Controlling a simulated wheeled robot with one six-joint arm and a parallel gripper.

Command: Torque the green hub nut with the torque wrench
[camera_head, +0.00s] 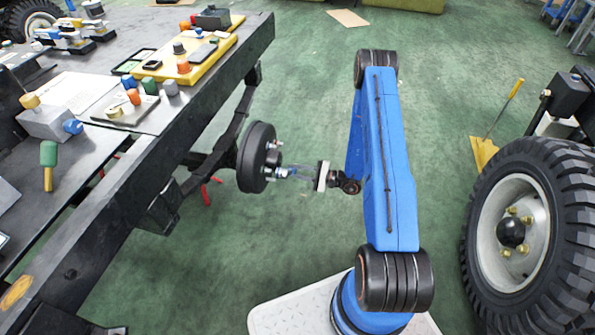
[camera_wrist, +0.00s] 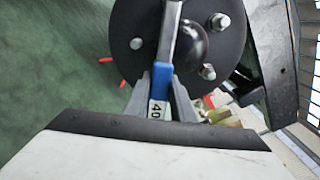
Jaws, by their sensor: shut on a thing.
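The black round hub (camera_head: 256,157) hangs at the side of the chassis, its studded face toward my arm. It fills the top of the wrist view (camera_wrist: 126,22), with bare metal studs or nuts around a dark domed centre. My gripper (camera_head: 298,173) is close in front of the hub. In the wrist view my gripper (camera_wrist: 160,88) is shut on the torque wrench (camera_wrist: 161,80), which has a blue section and a white label with a partly readable number. The wrench's metal shaft reaches up over the hub face; whether it touches a nut cannot be told. I cannot make out a green nut.
The dark workbench-like chassis (camera_head: 135,190) lies left, carrying a yellow tray (camera_head: 205,62), coloured knobs and a green-headed tool (camera_head: 48,160). A large tyre (camera_head: 480,220) stands right, with a yellow-handled tool (camera_head: 505,108) behind it. Green floor is open beyond the hub.

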